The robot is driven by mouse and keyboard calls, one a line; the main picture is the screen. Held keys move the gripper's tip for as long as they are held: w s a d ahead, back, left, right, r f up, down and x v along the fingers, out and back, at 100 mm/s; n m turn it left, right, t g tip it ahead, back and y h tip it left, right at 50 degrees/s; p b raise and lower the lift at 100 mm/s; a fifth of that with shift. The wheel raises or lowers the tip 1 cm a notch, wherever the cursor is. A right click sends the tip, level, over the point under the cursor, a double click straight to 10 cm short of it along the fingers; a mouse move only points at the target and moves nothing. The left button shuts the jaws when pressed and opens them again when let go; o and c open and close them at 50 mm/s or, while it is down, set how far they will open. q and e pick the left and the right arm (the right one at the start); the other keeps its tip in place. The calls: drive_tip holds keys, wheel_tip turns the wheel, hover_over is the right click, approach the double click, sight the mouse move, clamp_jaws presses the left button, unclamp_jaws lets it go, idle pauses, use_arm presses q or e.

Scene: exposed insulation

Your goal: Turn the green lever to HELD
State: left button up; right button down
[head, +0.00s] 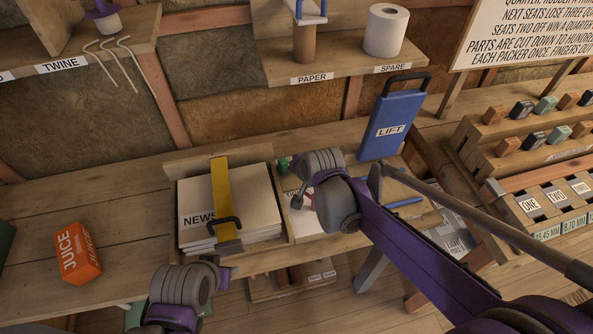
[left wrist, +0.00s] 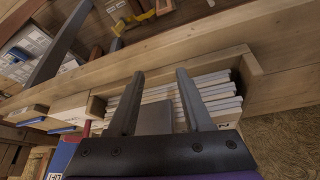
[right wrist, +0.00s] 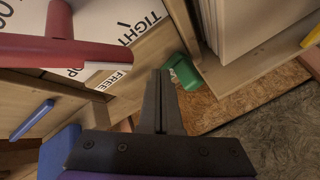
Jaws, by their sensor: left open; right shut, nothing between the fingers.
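The green lever (head: 283,164) is a small green piece in the head view, beside the stack marked NEWS and partly hidden by my right wrist. In the right wrist view the green lever (right wrist: 185,73) shows as a rounded green end near a wooden edge. My right gripper (right wrist: 160,75) is shut and empty, its tips just left of the green end in the picture; I cannot tell whether they touch. The HELD mark is not readable. My left gripper (left wrist: 158,78) is open and empty, in front of the paper stack (left wrist: 170,98).
A red handle (right wrist: 60,46) over a plate with TIGHT and FREE, and a blue handle (right wrist: 32,120), are near my right gripper. A yellow strap with a black handle (head: 222,185) lies over the papers. A blue LIFT board (head: 391,125) stands behind. A juice box (head: 78,252) is at left.

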use_arm(q)
drive_tip(key=shift+r+p, duration=0.45)
drive_tip(key=shift+r, duration=0.05)
use_arm(e)
drive_tip(key=v, duration=0.9)
drive_tip(key=shift+s+d+r, duration=0.1)
drive_tip(key=shift+s+r, duration=0.1)
